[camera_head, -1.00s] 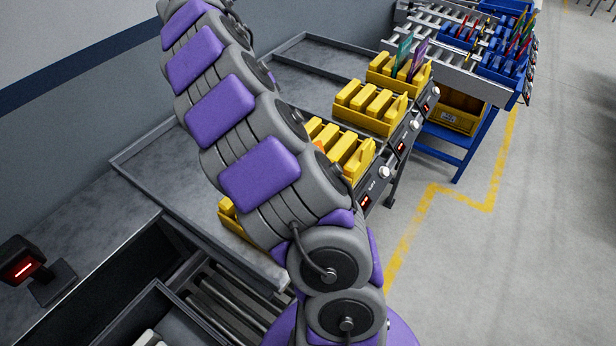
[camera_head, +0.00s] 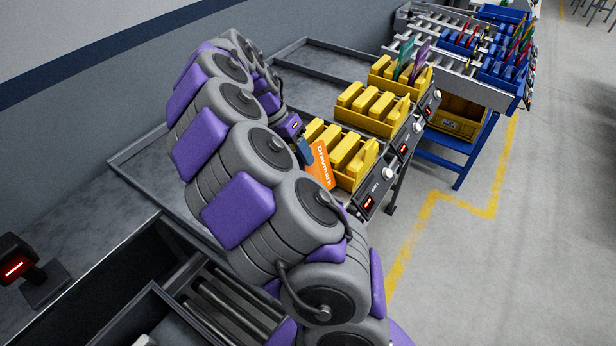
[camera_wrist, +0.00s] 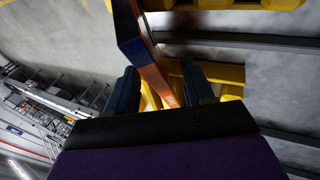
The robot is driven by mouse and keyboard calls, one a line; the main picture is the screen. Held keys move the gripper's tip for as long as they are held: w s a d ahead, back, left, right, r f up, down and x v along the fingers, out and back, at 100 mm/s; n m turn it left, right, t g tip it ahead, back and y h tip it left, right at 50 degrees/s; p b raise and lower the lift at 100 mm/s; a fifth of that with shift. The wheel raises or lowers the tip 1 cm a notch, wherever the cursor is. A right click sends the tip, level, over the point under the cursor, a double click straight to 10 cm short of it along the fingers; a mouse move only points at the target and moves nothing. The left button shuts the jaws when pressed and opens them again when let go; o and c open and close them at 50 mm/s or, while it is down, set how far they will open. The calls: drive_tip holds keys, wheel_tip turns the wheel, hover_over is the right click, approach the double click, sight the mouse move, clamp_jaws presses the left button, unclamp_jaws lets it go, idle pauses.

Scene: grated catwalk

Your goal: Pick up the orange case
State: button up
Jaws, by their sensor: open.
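The orange case (camera_head: 321,166) stands tilted at the near yellow bin in the head view, its face with white lettering toward the camera. In the wrist view the case (camera_wrist: 154,73) shows as a narrow orange edge with a dark side, running down between the two dark fingers. My gripper (camera_wrist: 160,72) is open, with one finger on each side of the case. I cannot tell whether either finger touches it.
The near yellow bin (camera_head: 369,176) holds yellow cases. Two more yellow bins (camera_head: 364,122) stand behind it on the grey bench. A roller rack with blue bins (camera_head: 500,68) is farther back. A scanner (camera_head: 17,262) stands at left. The floor at right is clear.

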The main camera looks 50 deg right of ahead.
drive_tip(key=shift+d+f, duration=0.15)
drive_tip(key=shift+d, duration=0.2)
drive_tip(key=shift+c, duration=1)
drive_tip(key=shift+d, duration=0.1)
drive_tip(key=c, duration=0.3)
drive_tip(key=shift+s+a, duration=0.1)
drive_tip(key=shift+a, duration=0.15)
clamp_jaws()
